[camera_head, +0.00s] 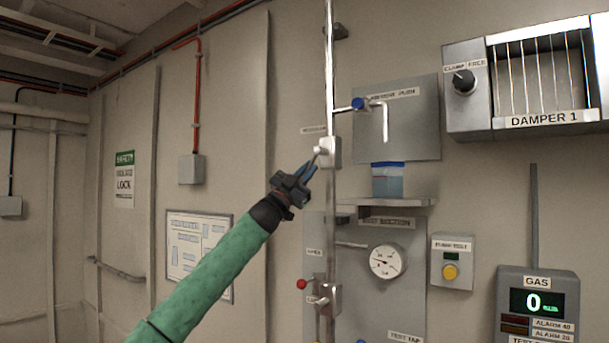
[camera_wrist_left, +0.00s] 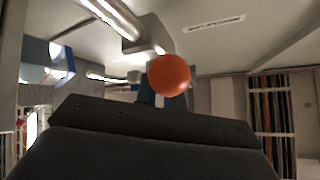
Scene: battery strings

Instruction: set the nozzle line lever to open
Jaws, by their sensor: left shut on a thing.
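My left gripper (camera_head: 311,167) reaches up from the lower left to a small valve block (camera_head: 332,153) on the vertical silver pipe. A small label (camera_head: 313,130), too blurred to read, is above the block. In the left wrist view an orange ball knob (camera_wrist_left: 170,75) sits at the tips of my dark fingers (camera_wrist_left: 161,101), which are shut on it. I take this as the knob of the nozzle line lever; in the head view the fingers hide it. The lever's exact angle cannot be told. My right gripper is not in view.
A spout with a blue knob (camera_head: 358,104) is above right, over a blue container (camera_head: 388,180) on a shelf (camera_head: 400,203). A second lever with a red ball (camera_head: 301,284) is lower on the pipe. A gauge (camera_head: 387,261) is right of it.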

